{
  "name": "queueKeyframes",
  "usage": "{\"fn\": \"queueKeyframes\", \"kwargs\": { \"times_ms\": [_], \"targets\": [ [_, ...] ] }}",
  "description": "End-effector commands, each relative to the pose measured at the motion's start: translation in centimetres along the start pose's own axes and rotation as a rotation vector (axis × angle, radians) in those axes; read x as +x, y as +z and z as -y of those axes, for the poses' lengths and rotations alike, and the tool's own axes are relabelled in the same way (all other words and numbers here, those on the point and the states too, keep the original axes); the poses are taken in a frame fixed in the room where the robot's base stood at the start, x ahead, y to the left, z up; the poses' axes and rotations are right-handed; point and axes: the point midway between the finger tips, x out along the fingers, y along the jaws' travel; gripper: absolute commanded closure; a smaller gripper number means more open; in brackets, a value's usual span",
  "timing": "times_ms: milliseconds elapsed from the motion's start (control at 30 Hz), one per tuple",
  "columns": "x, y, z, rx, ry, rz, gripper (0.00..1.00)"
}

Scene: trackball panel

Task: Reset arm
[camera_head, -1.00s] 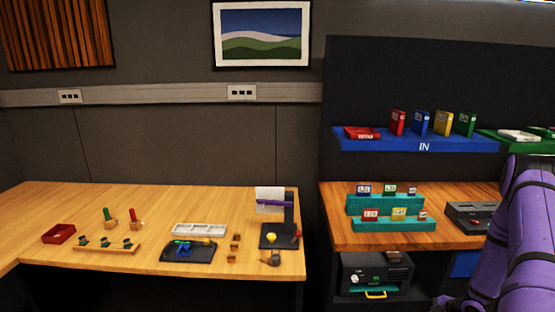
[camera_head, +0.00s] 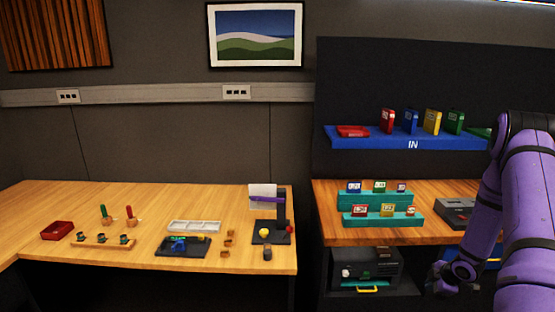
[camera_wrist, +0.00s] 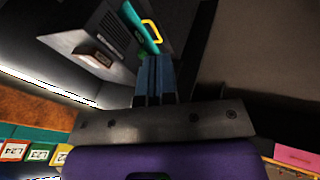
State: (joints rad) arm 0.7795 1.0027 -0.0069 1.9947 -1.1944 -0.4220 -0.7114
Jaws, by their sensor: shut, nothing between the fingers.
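My purple arm (camera_head: 525,180) stands at the right of the head view, in front of the right-hand bench. Its gripper is not clearly seen there. In the wrist view my gripper (camera_wrist: 155,65) is shut, with its two blue-grey fingers together and nothing between them. A dark box with a teal part and a yellow handle (camera_wrist: 152,32) shows beyond the fingertips. I cannot tell how far the fingers are from it.
A dark machine (camera_head: 367,275) with a yellow handle sits under the right-hand bench (camera_head: 330,228). Teal stepped racks (camera_head: 383,217) with small labelled cards stand on the bench. A blue shelf (camera_head: 350,143) marked IN hangs above. A wooden table (camera_head: 60,205) with small items is at left.

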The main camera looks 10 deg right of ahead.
Motion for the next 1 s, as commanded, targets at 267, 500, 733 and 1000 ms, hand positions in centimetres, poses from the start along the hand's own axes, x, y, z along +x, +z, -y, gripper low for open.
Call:
{"fn": "queueKeyframes", "kwargs": {
  "times_ms": [267,500,733,1000],
  "targets": [
    [-8.2,-5.0,-7.1,0.093,0.069,0.149,1.00],
    [-16.0,-10.4,-10.7,0.212,0.138,0.245,1.00],
    [-23.6,-16.0,-11.8,0.349,0.202,0.298,1.00],
    [-32.1,-22.4,-10.3,0.523,0.259,0.310,1.00]
  ]
}}
